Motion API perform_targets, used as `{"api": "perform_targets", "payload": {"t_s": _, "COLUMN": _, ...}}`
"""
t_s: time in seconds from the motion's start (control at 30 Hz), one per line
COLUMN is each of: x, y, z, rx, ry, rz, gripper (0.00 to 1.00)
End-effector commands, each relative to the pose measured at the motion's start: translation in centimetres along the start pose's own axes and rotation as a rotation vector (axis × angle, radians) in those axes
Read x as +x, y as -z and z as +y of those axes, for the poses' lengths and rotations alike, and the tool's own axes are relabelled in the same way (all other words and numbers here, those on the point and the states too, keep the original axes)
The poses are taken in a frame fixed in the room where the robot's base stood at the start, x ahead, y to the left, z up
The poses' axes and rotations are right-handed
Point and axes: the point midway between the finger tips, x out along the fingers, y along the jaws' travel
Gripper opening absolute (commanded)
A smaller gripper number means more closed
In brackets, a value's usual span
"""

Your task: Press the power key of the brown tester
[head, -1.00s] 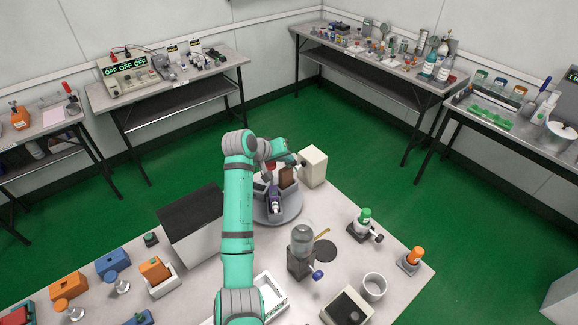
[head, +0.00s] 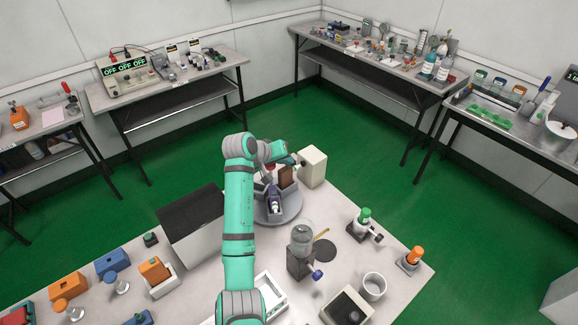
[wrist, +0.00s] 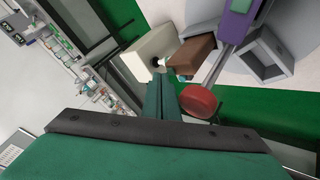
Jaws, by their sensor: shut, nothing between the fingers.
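The brown tester (head: 287,175) stands in a holder on the grey round turntable (head: 276,217), at the far end of the near table. In the wrist view the brown tester (wrist: 198,50) shows just beyond my fingertips, to their upper right. My gripper (wrist: 163,80) is shut and empty, its fingers pointing toward the cream box and the brown tester. In the head view my gripper (head: 291,160) is small and partly hidden by my arm. I see a gap to the tester in the wrist view; contact cannot be told. I cannot make out the power key.
A purple tester (head: 274,198) sits in another holder on the turntable. A glass-topped device (head: 301,242) stands nearer.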

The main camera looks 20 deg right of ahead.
Motion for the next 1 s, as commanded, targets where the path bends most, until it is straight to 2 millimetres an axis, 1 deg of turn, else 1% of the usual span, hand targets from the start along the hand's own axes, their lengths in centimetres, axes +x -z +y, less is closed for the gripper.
{"api": "perform_targets", "payload": {"t_s": 0.27, "x": -0.11, "y": 0.02, "z": -0.27, "rx": -0.002, "ry": 0.002, "rz": 0.001, "gripper": 0.00}}
{"api": "perform_targets", "payload": {"t_s": 0.63, "x": 0.36, "y": -0.32, "z": -0.30, "rx": -0.001, "ry": 0.001, "rz": -0.003, "gripper": 0.00}}
{"api": "perform_targets", "payload": {"t_s": 1.0, "x": 0.67, "y": -0.62, "z": -0.79, "rx": -0.005, "ry": 0.004, "rz": -0.004, "gripper": 0.00}}
